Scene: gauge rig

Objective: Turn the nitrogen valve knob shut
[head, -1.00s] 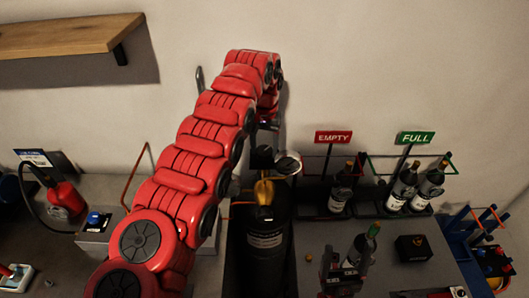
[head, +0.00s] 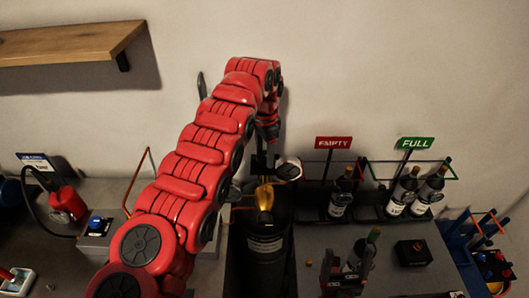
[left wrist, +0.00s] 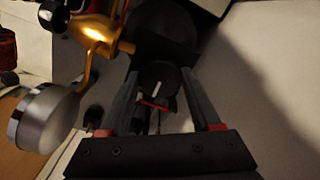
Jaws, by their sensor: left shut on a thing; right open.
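The nitrogen valve knob is a round black knob with a pale mark, seen in the left wrist view (left wrist: 158,78) between my finger tips. My left gripper (left wrist: 160,88) is shut on it. In the head view, my left gripper (head: 264,160) reaches down from above to the top of the black cylinder (head: 265,246), and the knob is mostly hidden there. A brass regulator (head: 264,197) with a round gauge (head: 289,171) sits beside the fingers. My right gripper (head: 340,264) is open, low in the head view, in front of a dark bottle.
Bottles stand in racks under a red EMPTY sign (head: 333,142) and a green FULL sign (head: 415,143). A dark bottle (head: 362,252) and a black box (head: 413,252) are on the right counter. A red extinguisher (head: 67,203) stands left. A wooden shelf (head: 70,45) is above.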

